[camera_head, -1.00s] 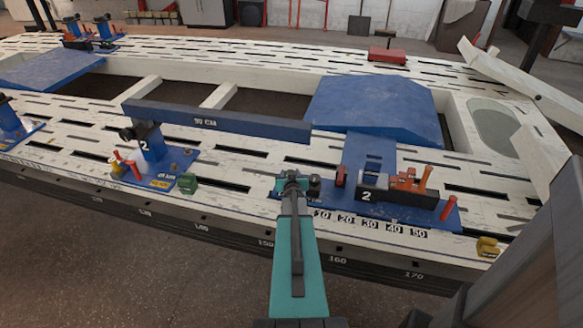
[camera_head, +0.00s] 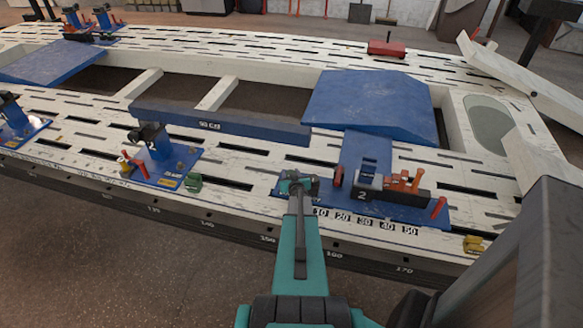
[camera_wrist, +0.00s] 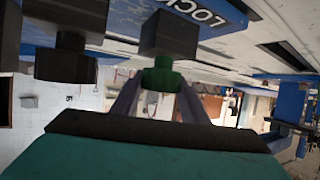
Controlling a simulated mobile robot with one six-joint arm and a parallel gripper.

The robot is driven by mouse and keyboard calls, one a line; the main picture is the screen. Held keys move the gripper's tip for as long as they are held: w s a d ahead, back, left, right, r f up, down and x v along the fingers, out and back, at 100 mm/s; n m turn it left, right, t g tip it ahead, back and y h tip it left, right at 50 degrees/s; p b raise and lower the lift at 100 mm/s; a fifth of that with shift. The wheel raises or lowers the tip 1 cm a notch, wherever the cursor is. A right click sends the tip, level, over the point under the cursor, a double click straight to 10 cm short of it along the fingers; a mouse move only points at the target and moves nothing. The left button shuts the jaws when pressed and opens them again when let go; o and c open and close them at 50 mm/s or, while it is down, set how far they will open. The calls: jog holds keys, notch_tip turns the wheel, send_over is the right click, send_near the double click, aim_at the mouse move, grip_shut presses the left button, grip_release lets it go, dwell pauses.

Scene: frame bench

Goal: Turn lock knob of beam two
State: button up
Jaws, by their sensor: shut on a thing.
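My gripper (camera_head: 297,180) is at the left end of that right base, seen from behind. In the wrist view, my gripper (camera_wrist: 160,95) is shut on a small dark green lock knob (camera_wrist: 162,76) under a black block (camera_wrist: 170,35). A blue plate with partly readable white lettering (camera_wrist: 208,16) is just beyond.
Orange and red handles (camera_head: 404,180) stand on the right base. A dark block (camera_wrist: 67,60) hangs close to my gripper's left in the wrist view. The slotted white bench (camera_head: 240,205) lies around the base.

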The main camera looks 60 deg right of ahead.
jog(key=shift+r+n+t+y+p, duration=0.35)
jog(key=shift+n+t+p, duration=0.25)
jog(key=shift+p, duration=3.3)
jog(key=shift+s+a+f+n+t+y+p, duration=0.1)
jog(key=shift+f+n+t+y+p, duration=0.2)
jog(key=shift+p, duration=0.8)
jog(key=shift+s+r+n+t+y+p, duration=0.1)
jog(key=shift+n+y+p, duration=0.25)
jog(key=shift+p, duration=0.75)
jog(key=shift+f+n+t+y+p, duration=0.15)
jog(key=shift+n+t+y+p, duration=0.35)
jog(key=shift+n+y+p, duration=1.05)
jog(key=shift+w+a+n+t+y+p, duration=0.15)
jog(key=shift+n+t+y+p, duration=0.4)
jog(key=shift+p, duration=0.7)
jog(key=o, duration=1.1)
jog(key=shift+c, duration=0.2)
